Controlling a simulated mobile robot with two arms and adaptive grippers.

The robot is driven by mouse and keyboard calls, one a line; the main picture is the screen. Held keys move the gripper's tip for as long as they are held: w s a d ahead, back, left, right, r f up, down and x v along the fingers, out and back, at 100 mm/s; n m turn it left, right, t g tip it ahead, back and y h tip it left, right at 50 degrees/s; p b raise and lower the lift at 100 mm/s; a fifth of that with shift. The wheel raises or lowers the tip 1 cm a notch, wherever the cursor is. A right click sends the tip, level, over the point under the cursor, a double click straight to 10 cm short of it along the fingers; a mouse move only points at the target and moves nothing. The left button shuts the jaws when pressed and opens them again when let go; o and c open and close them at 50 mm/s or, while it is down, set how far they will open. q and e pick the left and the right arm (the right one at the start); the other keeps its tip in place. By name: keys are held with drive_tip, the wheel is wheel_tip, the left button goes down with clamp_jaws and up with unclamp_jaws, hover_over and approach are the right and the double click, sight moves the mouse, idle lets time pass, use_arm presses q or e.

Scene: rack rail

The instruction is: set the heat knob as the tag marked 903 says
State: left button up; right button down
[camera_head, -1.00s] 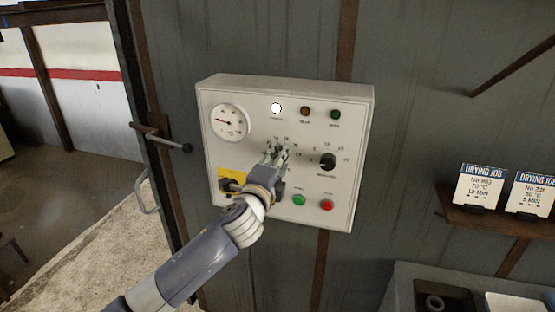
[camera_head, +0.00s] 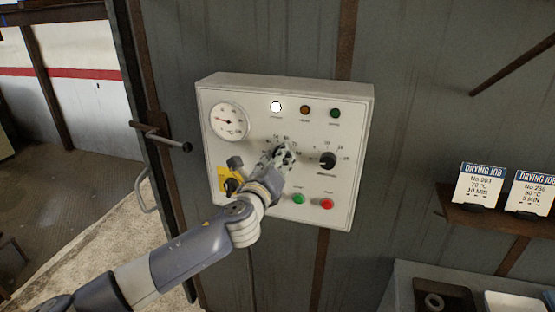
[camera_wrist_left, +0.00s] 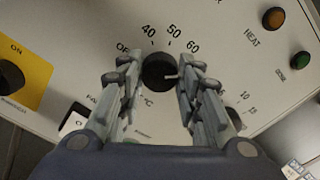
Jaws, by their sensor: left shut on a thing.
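The heat knob (camera_wrist_left: 158,72) is a round black knob with a white pointer line, on the white control panel (camera_head: 355,110). My left gripper (camera_wrist_left: 160,75) is shut on it, one finger at each side; it also shows in the head view (camera_head: 285,153), hiding the knob. In the left wrist view the scale reads OFF, 40, 50 and 60. The pointer points right and slightly down, past 60, towards a part of the scale hidden by a finger. The tag marked 903 (camera_head: 480,186) reads 70 °C, 10 MIN. My right gripper is not in view.
A second black knob (camera_head: 328,160) sits right of my gripper. A green button (camera_head: 298,199) and red button (camera_head: 327,204) are below it. A yellow-plated switch (camera_head: 228,182) and a dial gauge (camera_head: 229,121) are on the left. Another tag (camera_head: 530,193) stands beside 903.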

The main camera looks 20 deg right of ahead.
use_arm(q)
drive_tip(key=shift+f+m, duration=0.15)
drive_tip(key=shift+m, duration=0.35)
drive_tip(key=o, duration=1.1)
drive_tip(key=shift+c, duration=0.2)
drive_tip(key=v, duration=1.2)
drive_tip(key=shift+w, duration=0.1)
